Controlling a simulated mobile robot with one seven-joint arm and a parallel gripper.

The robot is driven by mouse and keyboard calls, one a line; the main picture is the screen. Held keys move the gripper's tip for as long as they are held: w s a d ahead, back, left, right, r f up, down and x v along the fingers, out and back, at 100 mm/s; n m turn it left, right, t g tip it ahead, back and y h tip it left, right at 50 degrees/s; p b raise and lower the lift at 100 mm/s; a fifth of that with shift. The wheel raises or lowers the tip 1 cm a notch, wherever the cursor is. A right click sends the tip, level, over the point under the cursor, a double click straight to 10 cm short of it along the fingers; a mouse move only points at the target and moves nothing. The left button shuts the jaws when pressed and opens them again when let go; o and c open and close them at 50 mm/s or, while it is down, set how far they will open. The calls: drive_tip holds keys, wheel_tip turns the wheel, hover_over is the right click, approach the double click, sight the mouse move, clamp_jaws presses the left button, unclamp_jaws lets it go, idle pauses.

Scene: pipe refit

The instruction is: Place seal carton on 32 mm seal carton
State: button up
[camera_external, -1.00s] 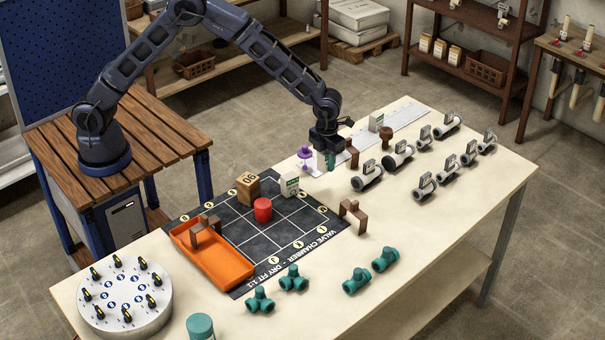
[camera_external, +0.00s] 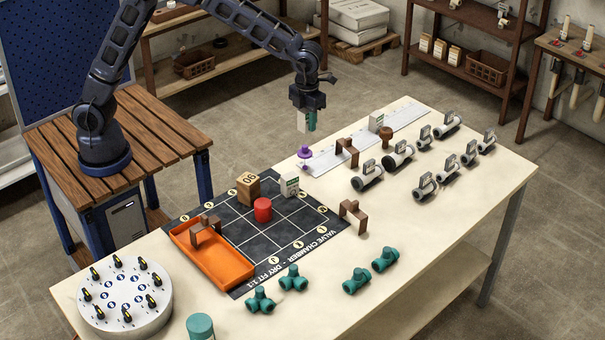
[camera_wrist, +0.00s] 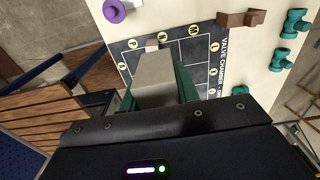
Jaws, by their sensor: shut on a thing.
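My gripper (camera_external: 307,125) is shut on a pale seal carton (camera_external: 301,122), held upright in the air above the far part of the table. In the wrist view the held carton (camera_wrist: 153,80) sits between my green fingers. A white carton with a green label (camera_external: 289,184) stands on the dark mat, below and to the left of my gripper. Another small pale carton with green (camera_external: 376,121) stands by the white strip at the far right. I cannot read which is marked 32 mm.
A purple piece (camera_external: 304,152) and a brown bracket (camera_external: 347,152) stand near below my gripper. An orange tray (camera_external: 214,254) lies front left. Several valves fill the right.

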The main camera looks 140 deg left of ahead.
sight(290, 176)
drive_tip(key=s+d+r, duration=0.3)
drive_tip(key=d, duration=0.2)
drive_tip(key=f, duration=2)
drive_tip(key=shift+a, duration=0.2)
drive_tip(key=o, duration=1)
drive_tip(key=shift+f, duration=0.1)
drive_tip(key=shift+c, duration=0.2)
wheel_tip(290, 176, up, 12)
drive_tip(key=shift+r, duration=0.2)
